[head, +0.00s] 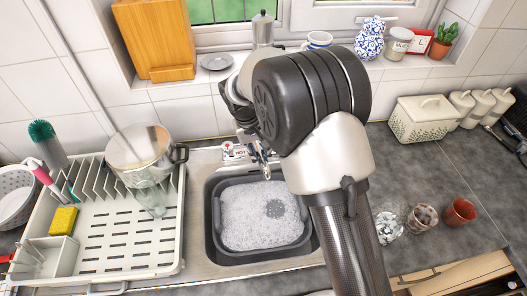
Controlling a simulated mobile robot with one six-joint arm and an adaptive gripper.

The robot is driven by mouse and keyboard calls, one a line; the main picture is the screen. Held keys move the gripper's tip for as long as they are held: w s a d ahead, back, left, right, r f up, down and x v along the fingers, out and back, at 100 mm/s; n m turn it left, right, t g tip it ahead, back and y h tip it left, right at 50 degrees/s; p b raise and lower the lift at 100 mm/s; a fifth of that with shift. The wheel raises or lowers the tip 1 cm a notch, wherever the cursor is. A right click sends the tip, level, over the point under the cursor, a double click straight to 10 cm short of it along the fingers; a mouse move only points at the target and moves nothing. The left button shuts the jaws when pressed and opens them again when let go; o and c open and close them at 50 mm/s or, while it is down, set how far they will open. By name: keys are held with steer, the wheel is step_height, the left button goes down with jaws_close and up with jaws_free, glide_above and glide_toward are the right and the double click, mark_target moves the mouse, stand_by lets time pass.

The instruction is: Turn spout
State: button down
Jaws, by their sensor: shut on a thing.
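The sink (212,232) holds a grey basin (217,247) full of white soap suds (250,212). The metal spout (265,170) shows as a small shiny piece over the back edge of the basin. My gripper (258,150) is at the back of the sink, shut on the spout. My dark wrist and pale arm cover much of the gripper and the right side of the sink. The tap's base is mostly hidden. A small label reading HOT (238,152) shows just left of the gripper.
A white dish rack (105,262) with a steel pot (138,147) and a glass (152,200) stands left of the sink. Small cups (460,212) stand on the right counter. A window sill with a blue-white jar (370,40) runs behind.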

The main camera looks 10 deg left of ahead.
stand_by(0.3)
steer(key=c, duration=1.4)
jaws_free()
steer(key=shift+c, duration=0.2)
steer(key=shift+r, duration=0.1)
step_height(320, 180, up, 12)
steer(key=s+a, duration=0.1)
steer(key=a, duration=0.1)
steer(key=shift+a+f, duration=0.1)
steer(key=shift+f, duration=0.1)
